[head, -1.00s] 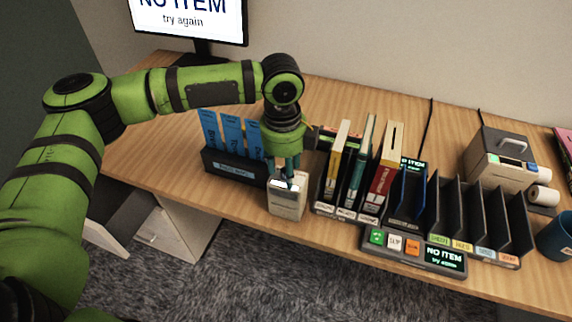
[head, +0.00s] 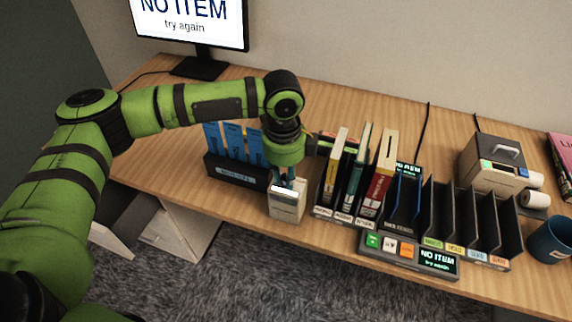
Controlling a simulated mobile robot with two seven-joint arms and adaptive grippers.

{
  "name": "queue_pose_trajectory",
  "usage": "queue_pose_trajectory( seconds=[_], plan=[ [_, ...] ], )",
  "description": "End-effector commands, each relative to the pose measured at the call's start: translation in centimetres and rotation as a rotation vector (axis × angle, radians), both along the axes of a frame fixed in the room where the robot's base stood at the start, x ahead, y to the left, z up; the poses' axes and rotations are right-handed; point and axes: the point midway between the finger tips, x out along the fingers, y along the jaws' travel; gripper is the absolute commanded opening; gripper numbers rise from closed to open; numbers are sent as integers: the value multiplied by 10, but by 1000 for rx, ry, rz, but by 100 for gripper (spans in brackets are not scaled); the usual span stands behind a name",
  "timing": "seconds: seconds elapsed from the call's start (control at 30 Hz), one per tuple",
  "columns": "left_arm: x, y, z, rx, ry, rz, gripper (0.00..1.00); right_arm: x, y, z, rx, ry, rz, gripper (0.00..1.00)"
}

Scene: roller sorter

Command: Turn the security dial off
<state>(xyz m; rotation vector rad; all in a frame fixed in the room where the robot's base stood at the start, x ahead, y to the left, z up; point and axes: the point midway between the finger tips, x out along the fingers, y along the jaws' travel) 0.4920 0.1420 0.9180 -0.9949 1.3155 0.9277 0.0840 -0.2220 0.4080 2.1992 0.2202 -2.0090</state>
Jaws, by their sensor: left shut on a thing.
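My left gripper (head: 286,184) points down at the top of a small beige box (head: 286,208) near the front edge of the desk. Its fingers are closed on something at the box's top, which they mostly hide. I cannot make out the security dial itself or which way it points; it may be what the fingers hold. A pale strip shows on the box's top just in front of the fingers. My right gripper is not in view.
A dark holder (head: 235,172) with blue cards stands left of the box. A book rack (head: 338,214) stands close on its right. A button panel (head: 408,253) reads "NO ITEM, try again", as does the monitor (head: 187,22). A printer (head: 493,160) and mug (head: 550,240) are at right.

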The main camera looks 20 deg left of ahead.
Motion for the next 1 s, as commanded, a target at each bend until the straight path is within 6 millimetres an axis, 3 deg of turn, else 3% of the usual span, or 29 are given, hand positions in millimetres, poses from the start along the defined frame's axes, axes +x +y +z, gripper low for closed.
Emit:
queue_pose_trajectory(
  seconds=[0.03,0.1,0.5,1.0],
  plan=[
    [-2,0,7,1,8,38,0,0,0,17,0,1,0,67],
    [-2,0,7,1,8,100,0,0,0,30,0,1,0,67],
    [-2,-1,6,2,8,473,0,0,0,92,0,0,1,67],
    [-2,0,1,4,4,757,0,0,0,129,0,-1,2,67]
  ],
)
